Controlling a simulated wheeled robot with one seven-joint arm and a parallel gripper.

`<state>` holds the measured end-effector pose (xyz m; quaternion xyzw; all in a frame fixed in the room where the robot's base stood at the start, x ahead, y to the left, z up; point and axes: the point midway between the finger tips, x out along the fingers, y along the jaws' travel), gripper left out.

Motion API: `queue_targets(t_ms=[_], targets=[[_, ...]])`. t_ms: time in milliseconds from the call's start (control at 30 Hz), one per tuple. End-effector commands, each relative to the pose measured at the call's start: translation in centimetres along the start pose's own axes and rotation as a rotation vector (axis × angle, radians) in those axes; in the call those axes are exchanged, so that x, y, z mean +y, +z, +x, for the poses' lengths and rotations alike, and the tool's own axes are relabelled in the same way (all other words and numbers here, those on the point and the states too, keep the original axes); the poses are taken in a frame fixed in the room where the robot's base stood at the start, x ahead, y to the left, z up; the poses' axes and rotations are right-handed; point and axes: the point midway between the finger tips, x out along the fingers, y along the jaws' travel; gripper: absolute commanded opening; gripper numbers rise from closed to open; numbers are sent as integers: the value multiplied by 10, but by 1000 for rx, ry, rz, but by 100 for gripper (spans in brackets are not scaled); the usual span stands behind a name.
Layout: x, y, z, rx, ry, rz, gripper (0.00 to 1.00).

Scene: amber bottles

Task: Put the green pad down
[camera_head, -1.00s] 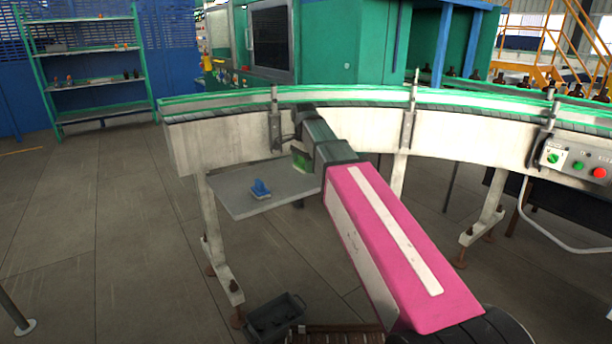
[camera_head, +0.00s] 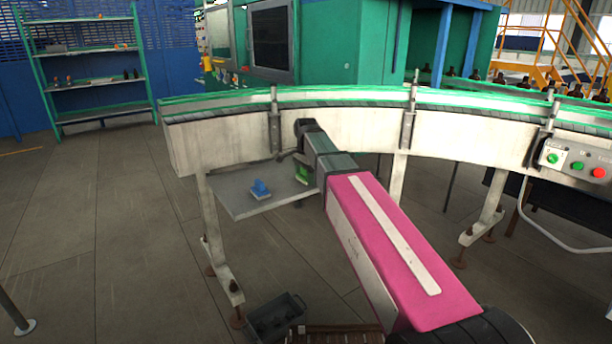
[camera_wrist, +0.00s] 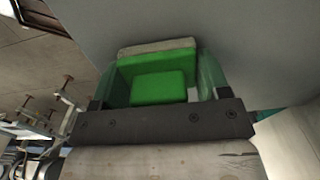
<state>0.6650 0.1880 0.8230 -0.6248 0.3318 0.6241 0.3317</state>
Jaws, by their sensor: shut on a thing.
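The green pad (camera_wrist: 160,82) sits between the two fingers of my gripper (camera_wrist: 165,80) in the wrist view, with a pale layer along its far edge. My gripper is shut on it. In the head view the green pad (camera_head: 302,174) shows beside my arm, at the right part of the grey shelf (camera_head: 236,198) under the conveyor. My arm hides part of this area, and I cannot tell whether the pad touches the shelf.
A blue pad-like object (camera_head: 260,188) lies on the shelf to the left of the green pad. The conveyor (camera_head: 225,140) runs above and behind. A dark crate (camera_head: 276,318) stands on the floor below. Bare shelf surface lies around the blue object.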

Motion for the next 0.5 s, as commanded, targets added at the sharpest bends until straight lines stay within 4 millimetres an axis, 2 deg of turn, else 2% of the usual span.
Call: queue_targets(t_ms=[433, 467, 500], targets=[[1, 1, 14, 0, 0, 0, 43], [2, 1, 14, -1, 0, 0, 79], [2, 1, 14, 0, -1, 0, 92]])
